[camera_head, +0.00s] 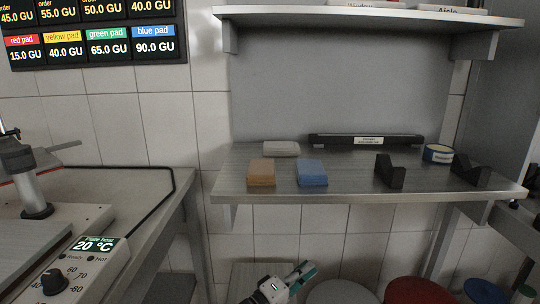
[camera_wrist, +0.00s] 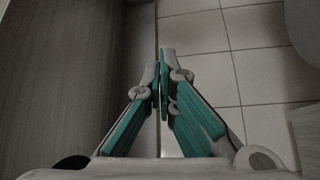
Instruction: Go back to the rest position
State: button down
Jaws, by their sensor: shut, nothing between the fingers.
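My gripper (camera_head: 304,271) shows at the bottom of the head view, below the steel shelf. In the wrist view my gripper (camera_wrist: 161,72) has its two green-padded fingers together at the tips, with nothing between them. It points down past a flat grey panel at the left towards the tiled floor. Most of my arm is out of the head view.
The lower steel shelf (camera_head: 290,194) holds an orange pad (camera_head: 261,173), a blue pad (camera_head: 312,173), a pale block (camera_head: 281,149), black holders (camera_head: 390,171) and a tape roll (camera_head: 438,153). A red bin (camera_head: 411,291) stands below.

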jog(key=s+d+r+m+g+y, duration=0.2)
jog(key=s+d+r+m+g, duration=0.15)
jog(key=s+d+g, duration=0.35)
jog(key=s+d+r+m+g+y, duration=0.3)
jog(key=s+d+r+g, duration=0.1)
jog(key=s+d+g, duration=0.3)
jog(key=s+a+r+t+y, duration=0.15)
jog(key=s+r+y, duration=0.45)
jog(key=s, duration=0.7)
jog(key=s+a+r+t+y, duration=0.15)
jog(key=s+r+y, duration=0.25)
jog(key=s+r, duration=0.65)
notch_tip(320, 180, up, 20)
jog(key=s+a+t+p, duration=0.1)
jog(key=s+t+p, duration=0.1)
jog(key=p, duration=1.8)
jog(key=shift+s+f+n+t+p, duration=0.15)
jog(key=shift+s+n+t+p, duration=0.15)
jog(key=shift+n+t, duration=0.2)
